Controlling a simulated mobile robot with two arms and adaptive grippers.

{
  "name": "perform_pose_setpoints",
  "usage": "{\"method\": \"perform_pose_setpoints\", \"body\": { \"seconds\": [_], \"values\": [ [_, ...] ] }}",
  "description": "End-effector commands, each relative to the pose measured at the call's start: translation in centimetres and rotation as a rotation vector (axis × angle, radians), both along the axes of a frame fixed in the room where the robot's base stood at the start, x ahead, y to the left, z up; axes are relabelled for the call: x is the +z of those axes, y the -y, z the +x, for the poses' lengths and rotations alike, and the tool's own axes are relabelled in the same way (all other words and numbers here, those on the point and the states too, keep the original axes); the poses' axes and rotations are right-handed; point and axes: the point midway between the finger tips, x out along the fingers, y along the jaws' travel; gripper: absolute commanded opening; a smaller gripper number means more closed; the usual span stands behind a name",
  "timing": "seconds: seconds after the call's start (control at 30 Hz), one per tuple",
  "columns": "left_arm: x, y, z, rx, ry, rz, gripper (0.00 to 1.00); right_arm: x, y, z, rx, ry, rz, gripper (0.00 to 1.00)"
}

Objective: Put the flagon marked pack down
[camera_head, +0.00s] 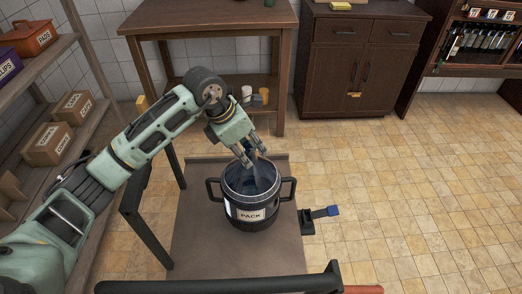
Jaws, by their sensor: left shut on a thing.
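A bluish glass flagon (262,182) shows inside a black two-handled basket (258,221) with a white label reading PACK on its front. My left gripper (252,160) points down from above and is shut on the flagon at its neck, over the basket's open top. The fingers hide most of the neck. The flagon's lower part is hidden by the basket wall, so I cannot tell whether it touches the bottom. My right gripper is not in view.
The basket stands on a brown flat platform (205,235) with black rails. A black bracket with a blue tip (333,210) sticks out at its right. Shelves with labelled boxes (48,143) stand left, a wooden table (210,17) behind. The tiled floor (430,190) at right is clear.

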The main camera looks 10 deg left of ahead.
Motion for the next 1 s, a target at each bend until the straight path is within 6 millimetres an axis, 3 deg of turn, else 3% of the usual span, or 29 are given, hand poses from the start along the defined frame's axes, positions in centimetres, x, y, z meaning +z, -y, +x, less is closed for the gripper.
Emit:
{"method": "perform_pose_setpoints", "body": {
  "seconds": [0.13,0.37,0.63,0.97,1.0],
  "values": [
    [-0.4,-1.0,1.1,0.0,0.008,-0.007,0.0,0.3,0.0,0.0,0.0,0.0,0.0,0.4],
    [-1.3,-1.3,1.3,-0.002,0.005,-0.006,0.0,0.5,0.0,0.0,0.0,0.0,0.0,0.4],
    [-4.4,-1.3,1.3,0.0,0.007,-0.006,0.0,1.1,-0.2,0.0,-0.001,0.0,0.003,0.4],
    [-4.8,-1.3,1.3,-0.002,0.009,-0.006,0.0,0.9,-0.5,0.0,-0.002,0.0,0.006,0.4],
    [-5.2,-1.4,1.1,-0.002,0.001,-0.001,0.29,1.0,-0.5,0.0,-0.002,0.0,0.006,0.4]
  ]
}}
